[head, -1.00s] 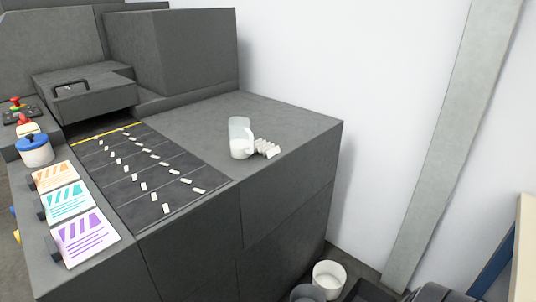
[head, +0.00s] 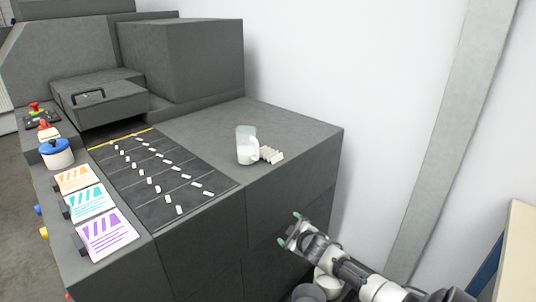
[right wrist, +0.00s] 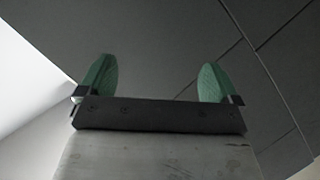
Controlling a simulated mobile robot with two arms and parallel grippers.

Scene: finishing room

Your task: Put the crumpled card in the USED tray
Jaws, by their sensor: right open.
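My right gripper (head: 289,230) is open and empty, in front of the dark side of the machine cabinet (head: 215,245). Its two green fingertips also show apart in the right wrist view (right wrist: 155,82), with nothing between them. I cannot make out a crumpled card or a tray marked USED in these frames. Three flat printed cards lie in a row at the left: orange (head: 74,180), teal (head: 90,202) and purple (head: 107,235). My left gripper is not in view.
Small white pieces lie on a black belt (head: 135,195). A blue-lidded pot (head: 57,154) stands left.

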